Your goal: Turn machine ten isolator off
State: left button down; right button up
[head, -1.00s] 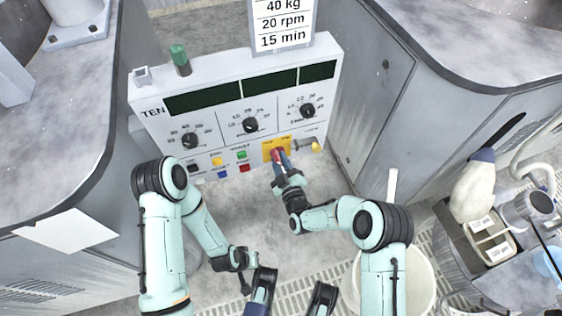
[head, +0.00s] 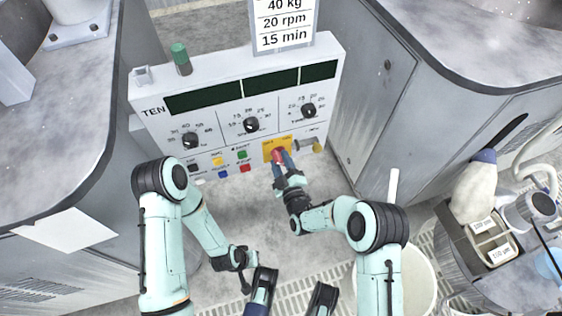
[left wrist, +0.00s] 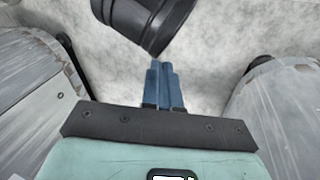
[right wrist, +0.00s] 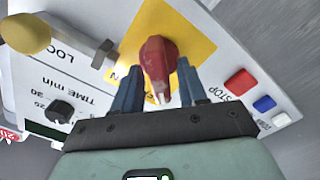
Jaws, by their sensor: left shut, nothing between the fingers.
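The machine labelled TEN has a white control panel (head: 222,140) in the head view. Its isolator is a red rotary handle (head: 277,155) on a yellow plate (head: 267,148) at the panel's lower right; it also shows in the right wrist view (right wrist: 156,55). My right gripper (head: 283,163) is at the handle. In the right wrist view its blue fingers (right wrist: 158,75) are apart, one on each side of the handle; I cannot tell whether they touch it. My left gripper (left wrist: 162,68) is shut and empty in the left wrist view, away from the panel.
Beside the isolator a metal piece with a yellow end (head: 318,147) sticks out. Coloured buttons, including a red one (right wrist: 240,82), sit on the other side. A grey cabinet (head: 385,110) stands right, and a white bucket (head: 425,285) below it.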

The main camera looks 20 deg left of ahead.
pick_arm(q)
jog(key=shift+g+h, duration=0.3)
jog(key=shift+g, duration=0.3)
jog(key=s, duration=0.1)
jog(key=s+d+r+p, duration=0.1)
jog(key=s+r+p, duration=0.1)
jog(key=shift+d+r, duration=0.15)
jog(key=shift+d, duration=0.1)
pick_arm(e)
jog(key=v, duration=1.3)
jog(key=shift+s+d, duration=0.15)
